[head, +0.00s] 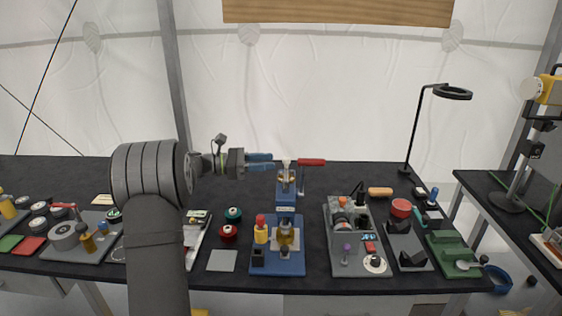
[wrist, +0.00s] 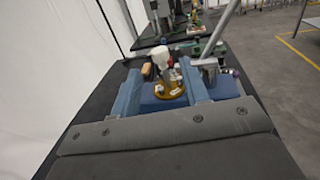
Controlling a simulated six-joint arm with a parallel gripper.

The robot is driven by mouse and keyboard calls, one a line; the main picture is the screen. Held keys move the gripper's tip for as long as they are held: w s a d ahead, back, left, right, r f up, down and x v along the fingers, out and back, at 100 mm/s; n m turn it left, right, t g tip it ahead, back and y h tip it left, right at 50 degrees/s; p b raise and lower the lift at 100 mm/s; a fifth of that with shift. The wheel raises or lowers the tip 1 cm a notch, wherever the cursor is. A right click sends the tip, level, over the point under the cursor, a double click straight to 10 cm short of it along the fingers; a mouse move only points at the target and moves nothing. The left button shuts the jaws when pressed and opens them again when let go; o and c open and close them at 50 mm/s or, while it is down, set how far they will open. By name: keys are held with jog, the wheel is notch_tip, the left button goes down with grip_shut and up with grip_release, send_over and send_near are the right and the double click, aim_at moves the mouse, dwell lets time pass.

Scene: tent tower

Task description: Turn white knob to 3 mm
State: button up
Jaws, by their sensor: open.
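A white knob (head: 287,163) tops the blue stand (head: 287,197) at the middle of the table, above brass parts. In the wrist view the white knob (wrist: 160,56) stands over a round brass plate (wrist: 169,90). My gripper (head: 272,161) comes in level from the left, its blue fingers open and close to the knob. In the wrist view my gripper (wrist: 170,82) has one finger on each side of the brass plate, with a gap visible. I cannot tell whether either finger touches the knob. No scale reading is legible.
A red lever (head: 312,161) sticks out right of the knob. A blue base (head: 292,268) with yellow and red parts is in front. A grey base (head: 347,268) and a black lamp (head: 411,130) stand to the right. Red and green spools (head: 230,232) lie left.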

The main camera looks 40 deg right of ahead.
aim_at(286, 158)
jog(key=v, duration=1.1)
jog(key=shift+d, duration=0.1)
jog(key=x, duration=1.7)
jog(key=shift+s+d, duration=0.1)
jog(key=shift+s, duration=0.1)
